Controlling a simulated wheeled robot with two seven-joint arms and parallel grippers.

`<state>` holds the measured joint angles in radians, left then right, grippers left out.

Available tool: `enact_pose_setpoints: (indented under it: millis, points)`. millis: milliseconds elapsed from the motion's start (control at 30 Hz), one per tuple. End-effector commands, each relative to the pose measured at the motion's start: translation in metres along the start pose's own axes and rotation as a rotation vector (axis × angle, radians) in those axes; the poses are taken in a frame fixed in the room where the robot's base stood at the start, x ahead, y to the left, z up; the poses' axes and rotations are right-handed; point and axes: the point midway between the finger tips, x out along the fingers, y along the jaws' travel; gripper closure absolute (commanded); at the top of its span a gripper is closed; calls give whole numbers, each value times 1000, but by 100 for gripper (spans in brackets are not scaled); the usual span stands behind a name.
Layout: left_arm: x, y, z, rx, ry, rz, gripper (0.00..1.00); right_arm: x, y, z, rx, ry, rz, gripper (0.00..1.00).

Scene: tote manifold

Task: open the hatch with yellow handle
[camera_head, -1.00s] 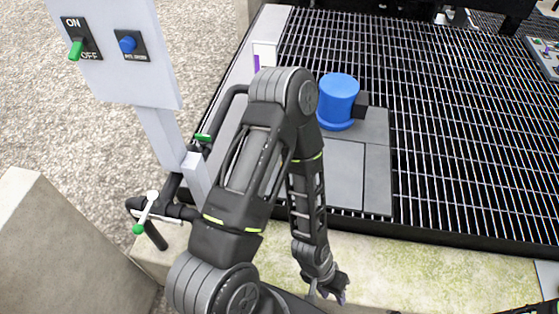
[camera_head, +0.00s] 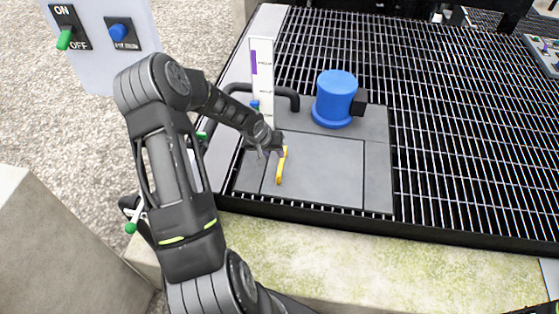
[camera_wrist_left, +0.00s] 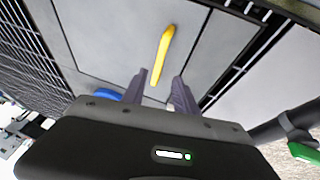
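The hatch (camera_head: 325,170) is a flat grey panel set in the grating, and it appears closed. Its yellow handle (camera_head: 281,172) is a slim bar near the panel's left side. My left gripper (camera_head: 277,148) is at the handle's far end in the head view, partly covering it. In the left wrist view, the handle (camera_wrist_left: 163,50) lies ahead, and its near end appears between the two spread fingertips (camera_wrist_left: 160,76). The fingers are open with a gap on each side of the handle; I cannot tell the remaining height. My right gripper is not in view.
A blue cylinder (camera_head: 336,98) stands behind the hatch. A black pipe (camera_head: 270,90) and a white marked post (camera_head: 261,75) stand close to my left forearm. A switch panel (camera_head: 100,35) is at the upper left. Black grating (camera_head: 450,140) extends to the right.

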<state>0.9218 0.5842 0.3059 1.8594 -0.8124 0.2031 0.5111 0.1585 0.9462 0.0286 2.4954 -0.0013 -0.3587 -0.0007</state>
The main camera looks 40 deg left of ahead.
Motion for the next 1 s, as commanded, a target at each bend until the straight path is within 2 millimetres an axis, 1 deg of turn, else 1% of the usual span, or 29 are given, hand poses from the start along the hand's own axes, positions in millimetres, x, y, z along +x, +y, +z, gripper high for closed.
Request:
enact_pose_setpoints:
  millis: [167,267,367,700,800,1000]
  points:
    - [1,1,1,0,-1,2,65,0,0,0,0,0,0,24]
    - [6,1,2,1,-3,3,65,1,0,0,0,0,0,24]
    - [16,2,2,2,-2,4,65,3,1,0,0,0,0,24]
    - [67,2,2,1,-3,4,65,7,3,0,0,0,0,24]
    - [76,2,2,1,-3,4,65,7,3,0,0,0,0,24]
    - [79,2,1,1,-1,3,65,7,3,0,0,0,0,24]
